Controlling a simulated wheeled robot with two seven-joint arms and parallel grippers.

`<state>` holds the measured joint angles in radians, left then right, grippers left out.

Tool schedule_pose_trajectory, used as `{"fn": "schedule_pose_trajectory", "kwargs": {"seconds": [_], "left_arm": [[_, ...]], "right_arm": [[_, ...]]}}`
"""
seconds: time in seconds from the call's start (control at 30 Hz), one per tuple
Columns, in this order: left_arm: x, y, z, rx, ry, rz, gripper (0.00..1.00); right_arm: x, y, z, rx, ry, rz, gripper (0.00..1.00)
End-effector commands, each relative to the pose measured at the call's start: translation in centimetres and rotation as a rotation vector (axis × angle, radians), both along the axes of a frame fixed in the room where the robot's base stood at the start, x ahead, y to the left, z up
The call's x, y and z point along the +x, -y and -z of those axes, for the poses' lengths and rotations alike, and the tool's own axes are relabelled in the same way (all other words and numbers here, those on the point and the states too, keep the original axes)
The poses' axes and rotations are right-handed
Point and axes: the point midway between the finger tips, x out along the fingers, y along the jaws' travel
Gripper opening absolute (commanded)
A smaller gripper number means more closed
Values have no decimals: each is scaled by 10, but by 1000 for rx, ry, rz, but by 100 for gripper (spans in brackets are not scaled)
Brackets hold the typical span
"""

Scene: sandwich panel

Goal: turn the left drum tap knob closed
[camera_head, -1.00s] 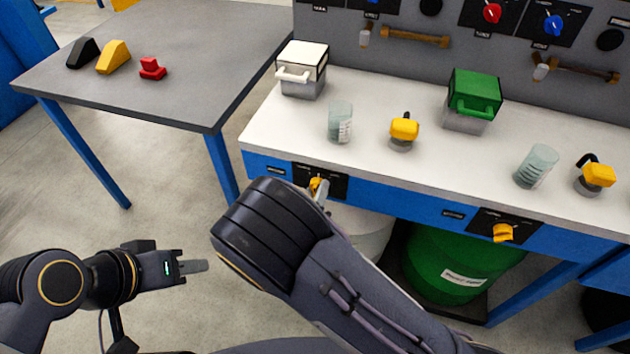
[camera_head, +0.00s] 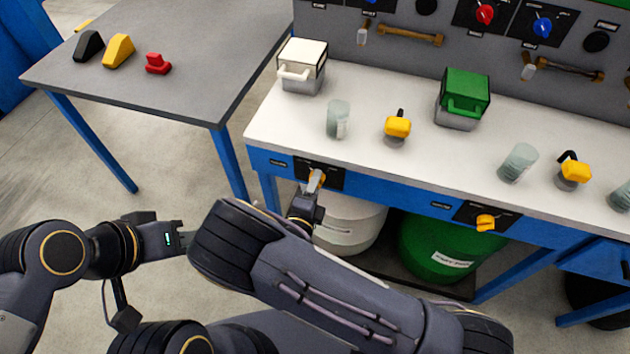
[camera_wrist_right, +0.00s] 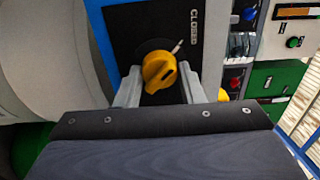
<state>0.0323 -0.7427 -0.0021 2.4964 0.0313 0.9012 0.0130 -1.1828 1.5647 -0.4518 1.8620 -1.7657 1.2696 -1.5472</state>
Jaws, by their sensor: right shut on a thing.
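The left drum tap knob (camera_head: 318,176) is yellow and sits on a black plate (camera_head: 332,181) on the blue front of the bench. My right gripper (camera_head: 313,185) is at this knob. In the right wrist view the knob (camera_wrist_right: 158,71) lies between the two grey fingers of the right gripper (camera_wrist_right: 161,86), which is shut on it. The word CLOSED shows on the plate, with a pale mark between it and the knob. My left gripper (camera_head: 182,243) is at the lower left, away from the bench, its fingertips partly hidden behind my right arm.
A second yellow knob (camera_head: 486,222) is further right on the bench front. A white drum (camera_head: 350,222) and a green drum (camera_head: 440,247) stand below. The bench top (camera_head: 375,86) carries beakers and boxes. A grey table (camera_head: 187,95) stands at the left.

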Motion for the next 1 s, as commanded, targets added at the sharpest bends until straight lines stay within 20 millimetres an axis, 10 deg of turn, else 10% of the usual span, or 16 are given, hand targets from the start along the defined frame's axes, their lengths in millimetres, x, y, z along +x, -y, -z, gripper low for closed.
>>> {"fn": "schedule_pose_trajectory", "kwargs": {"seconds": [0.57, 0.6, 0.73, 1.0], "left_arm": [[0, 0, -3, 0, 0, 0, 36], [0, 0, -3, 0, 0, 0, 36], [0, 0, -3, 0, 0, 0, 36], [0, 0, -3, 0, 0, 0, 36]], "right_arm": [[0, 0, 1, -33, -14, 1, 12], [0, 0, 1, -33, -14, 1, 38], [0, 0, 1, -32, -12, 0, 55], [0, 0, 0, -31, -11, 0, 57]]}}
